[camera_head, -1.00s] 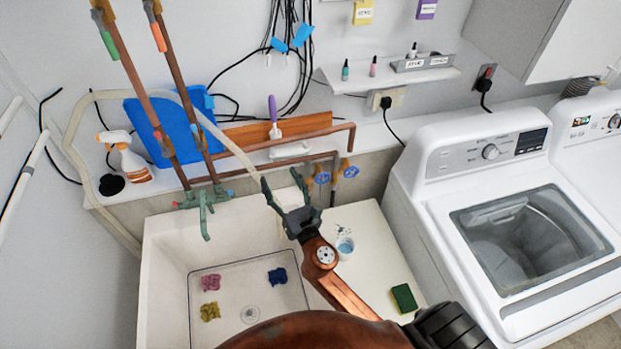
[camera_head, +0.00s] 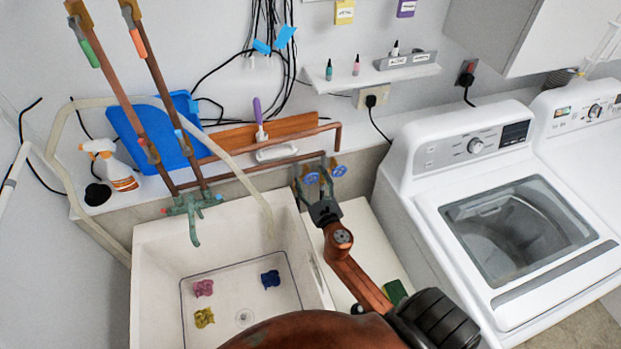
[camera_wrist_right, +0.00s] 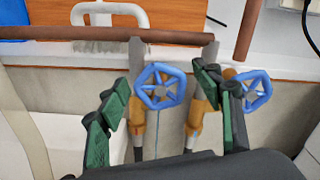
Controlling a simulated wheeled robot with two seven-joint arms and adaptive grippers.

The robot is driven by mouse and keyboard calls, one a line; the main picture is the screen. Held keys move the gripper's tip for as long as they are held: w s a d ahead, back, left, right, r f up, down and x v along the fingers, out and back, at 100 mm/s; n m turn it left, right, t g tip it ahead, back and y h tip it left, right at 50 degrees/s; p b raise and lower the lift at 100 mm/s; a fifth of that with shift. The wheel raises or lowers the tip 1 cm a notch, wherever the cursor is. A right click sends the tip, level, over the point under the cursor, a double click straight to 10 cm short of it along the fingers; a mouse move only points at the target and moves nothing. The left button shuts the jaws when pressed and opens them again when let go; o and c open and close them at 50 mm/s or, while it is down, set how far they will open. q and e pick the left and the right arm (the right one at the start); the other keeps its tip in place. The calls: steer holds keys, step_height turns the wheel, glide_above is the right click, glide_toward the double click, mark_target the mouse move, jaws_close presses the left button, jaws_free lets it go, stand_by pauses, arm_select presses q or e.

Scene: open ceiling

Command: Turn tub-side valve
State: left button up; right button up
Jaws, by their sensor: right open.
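Two blue wheel-shaped valves sit on brass pipe fittings behind the sink's right edge. The left one, on the tub side (camera_head: 311,179), is also in the right wrist view (camera_wrist_right: 161,86). The right valve (camera_head: 339,170) also shows in the wrist view (camera_wrist_right: 255,92). My right gripper (camera_head: 312,173) is open. In the wrist view its green fingers (camera_wrist_right: 158,92) stand on either side of the left valve, with visible gaps. The right finger lies between the two valves and partly overlaps the right one. Whether the fingers reach the wheel's depth is unclear. My left gripper is out of view.
The white sink tub (camera_head: 150,290) has a green tap (camera_head: 193,205) and a pale hose (camera_head: 228,158). A copper pipe (camera_head: 250,172) runs behind it to the valves. The white washing machine (camera_head: 400,190) stands close on the right.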

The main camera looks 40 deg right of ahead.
steer(key=shift+w, duration=0.1)
steer(key=shift+c, duration=0.4)
steer(key=c, duration=1.1)
steer(key=shift+m, duration=0.3)
steer(key=m, duration=0.3)
steer(key=shift+d+m, duration=0.1)
steer(key=shift+m, duration=0.2)
steer(key=m, duration=0.4)
steer(key=shift+d+m, duration=0.1)
steer(key=shift+m, duration=0.3)
steer(key=m, duration=0.6)
steer(key=shift+d+f+b, duration=0.1)
steer(key=shift+b, duration=0.2)
steer(key=m, duration=0.6)
steer(key=shift+f+m+p, duration=0.2)
steer(key=shift+m+p, duration=0.1)
steer(key=shift+p, duration=0.05)
